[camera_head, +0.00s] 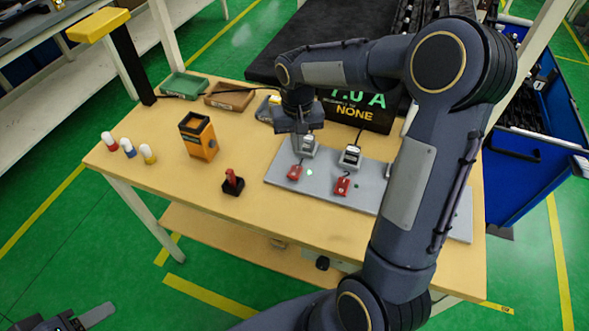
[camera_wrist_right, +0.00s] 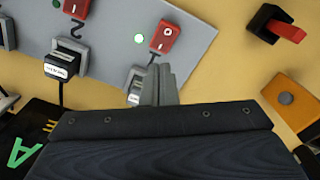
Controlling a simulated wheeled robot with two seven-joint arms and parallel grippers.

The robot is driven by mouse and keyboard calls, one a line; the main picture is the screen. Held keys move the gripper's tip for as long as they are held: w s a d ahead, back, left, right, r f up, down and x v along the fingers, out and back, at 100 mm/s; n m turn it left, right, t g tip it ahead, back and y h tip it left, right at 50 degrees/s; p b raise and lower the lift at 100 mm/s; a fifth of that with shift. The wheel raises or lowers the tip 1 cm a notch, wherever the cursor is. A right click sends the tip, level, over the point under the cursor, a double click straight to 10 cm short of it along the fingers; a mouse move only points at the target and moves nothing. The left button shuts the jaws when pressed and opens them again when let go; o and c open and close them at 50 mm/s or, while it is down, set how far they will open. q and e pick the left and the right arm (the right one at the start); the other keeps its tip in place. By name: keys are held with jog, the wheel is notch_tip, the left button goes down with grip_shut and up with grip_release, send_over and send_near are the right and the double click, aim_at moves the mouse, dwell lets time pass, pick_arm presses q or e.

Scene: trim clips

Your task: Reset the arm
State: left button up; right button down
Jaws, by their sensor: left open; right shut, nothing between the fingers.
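My right gripper (camera_head: 303,143) is over the grey board on the table, beside a red block (camera_head: 295,172) and a grey connector (camera_head: 309,149). In the right wrist view its fingers (camera_wrist_right: 158,88) are together with nothing between them. They lie just below the red block marked "I" (camera_wrist_right: 165,37) and partly hide the connector behind. I cannot tell whether they touch it. My left gripper (camera_head: 84,319) is at the lower left edge of the head view, open and away from the table. It is partly cut off by the frame.
The grey board (camera_head: 370,199) also holds a second red block (camera_head: 342,187) and connector (camera_head: 350,157). A display (camera_head: 357,112) stands behind. Open table lies in front.

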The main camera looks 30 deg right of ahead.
dwell(0.3)
jog(key=s+a+r+n+t+y, duration=0.1)
jog(key=s+a+r+t+y, duration=0.1)
jog(key=s, duration=0.9)
jog(key=s+a+r+n+t+y, duration=0.1)
jog(key=s+a+r+t, duration=0.2)
jog(key=s, duration=0.8)
jog(key=shift+a+r+t+y, duration=0.35)
jog(key=shift+a+r, duration=0.45)
jog(key=shift+a, duration=0.35)
